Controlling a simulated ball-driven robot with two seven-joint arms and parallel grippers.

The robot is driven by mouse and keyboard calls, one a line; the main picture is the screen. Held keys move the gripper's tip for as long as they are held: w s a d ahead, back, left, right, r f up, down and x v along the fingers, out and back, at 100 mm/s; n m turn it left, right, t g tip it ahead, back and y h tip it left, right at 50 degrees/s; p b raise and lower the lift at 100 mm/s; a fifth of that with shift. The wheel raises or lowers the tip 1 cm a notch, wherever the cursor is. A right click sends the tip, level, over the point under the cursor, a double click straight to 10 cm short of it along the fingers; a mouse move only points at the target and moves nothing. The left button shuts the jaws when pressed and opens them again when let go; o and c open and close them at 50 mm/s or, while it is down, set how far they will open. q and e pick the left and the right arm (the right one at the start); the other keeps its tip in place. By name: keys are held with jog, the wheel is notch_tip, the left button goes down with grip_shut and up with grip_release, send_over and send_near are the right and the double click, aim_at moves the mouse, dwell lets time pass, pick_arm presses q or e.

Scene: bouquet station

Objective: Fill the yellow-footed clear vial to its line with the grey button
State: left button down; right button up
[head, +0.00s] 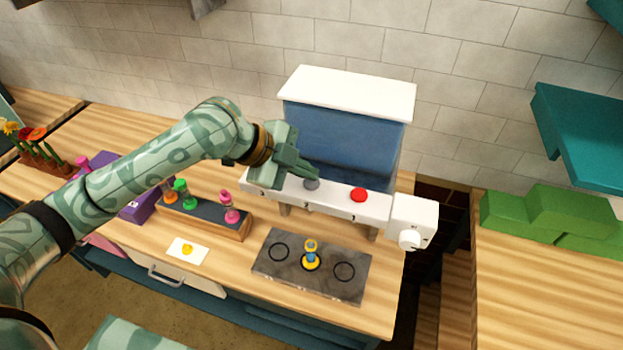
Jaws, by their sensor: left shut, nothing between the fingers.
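The yellow-footed vial (311,256) stands upright on the middle ring of a dark stone slab (275,268). It shows blue in its lower part and yellow near its top; its fill line is too small to make out. Above it runs the white front bar (334,195) of a dispenser, with a grey button (311,185) and a red button (358,195). My left gripper (313,174) is shut and empty, its fingertips at or just above the grey button. I cannot tell whether they touch it. My right gripper is out of view.
A white dial box (413,222) sits at the bar's right end. Left of the slab are a rack (205,218) with green and pink-capped vials, a card (188,250) with a yellow mark and a purple box (142,207). Green blocks (540,217) lie on the right counter, beyond a gap.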

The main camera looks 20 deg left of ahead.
aim_at(306, 182)
pick_arm(q)
jog(key=shift+f, duration=0.6)
dwell(0.7)
jog(key=shift+r, duration=0.1)
jog(key=shift+r+p, duration=0.95)
jog(key=shift+p, duration=0.2)
notch_tip(306, 182, up, 5)
jog(key=p, duration=0.6)
jog(key=shift+w, duration=0.1)
dwell(2.6)
